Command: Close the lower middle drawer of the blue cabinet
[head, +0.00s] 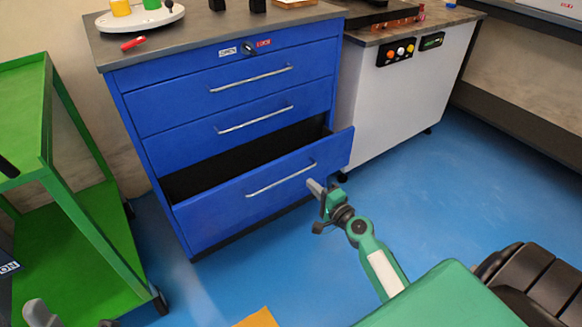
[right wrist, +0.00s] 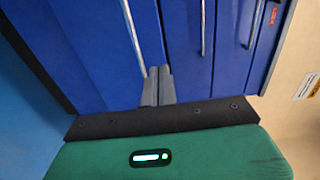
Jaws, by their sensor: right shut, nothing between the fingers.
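The blue cabinet (head: 225,75) stands left of centre in the head view. Its lowest visible drawer (head: 215,207) is pulled partly out, and its dark inside shows. The two drawers above it are shut. My right gripper (head: 315,187) is shut and empty, with its fingertips at the right part of the open drawer's front, near the right end of the bar handle (head: 281,179). In the right wrist view the shut fingers (right wrist: 158,86) point at blue drawer fronts beside a handle (right wrist: 133,35). I cannot tell whether they touch. I cannot make out my left gripper.
A green trolley (head: 55,205) stands close on the cabinet's left. A white machine cabinet (head: 405,95) stands to its right. A black seat (head: 530,280) is at the lower right. Blue floor (head: 440,190) is clear in front of the machine. A grey shape at the lower left is unclear.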

